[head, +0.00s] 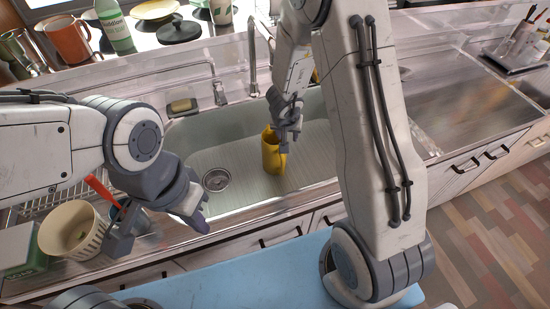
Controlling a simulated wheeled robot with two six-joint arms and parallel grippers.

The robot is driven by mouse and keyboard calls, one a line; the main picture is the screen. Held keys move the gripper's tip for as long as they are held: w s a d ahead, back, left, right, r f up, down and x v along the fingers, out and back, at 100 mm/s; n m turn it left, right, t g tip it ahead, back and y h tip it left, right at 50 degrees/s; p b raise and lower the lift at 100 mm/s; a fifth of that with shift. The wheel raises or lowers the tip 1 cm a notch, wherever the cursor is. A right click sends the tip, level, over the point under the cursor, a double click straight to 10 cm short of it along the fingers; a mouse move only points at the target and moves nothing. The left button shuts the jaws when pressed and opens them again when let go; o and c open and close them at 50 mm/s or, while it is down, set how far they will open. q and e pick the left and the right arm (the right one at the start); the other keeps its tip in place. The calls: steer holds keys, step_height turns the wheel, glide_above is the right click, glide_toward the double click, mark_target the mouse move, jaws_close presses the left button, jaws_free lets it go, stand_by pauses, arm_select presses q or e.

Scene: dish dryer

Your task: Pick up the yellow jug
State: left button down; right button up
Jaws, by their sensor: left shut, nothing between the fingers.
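The yellow jug (272,156) stands upright in the sink basin, right of the drain. My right gripper (288,130) points down at the right side of the jug's rim and covers part of it and of the handle. I cannot tell whether its fingers are closed on the jug. My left gripper (160,218) is shut and empty over the counter's front edge, left of the sink and well away from the jug.
The sink (228,152) has a faucet (252,60) behind it and a sponge (183,106) on its back rim. A striped bowl (72,229), a rack and a green box stand at left. An orange mug (68,40) and bottle stand behind. The right counter (460,95) is clear.

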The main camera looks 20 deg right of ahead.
mark_target(276, 155)
steer(key=b+x, duration=0.2)
steer(key=x, duration=0.1)
steer(key=b+x, duration=0.1)
steer(key=x, duration=0.1)
steer(key=shift+w+a+f, duration=0.15)
steer(key=shift+w+a, duration=0.1)
steer(key=shift+w, duration=0.05)
jaws_close()
stand_by(1.1)
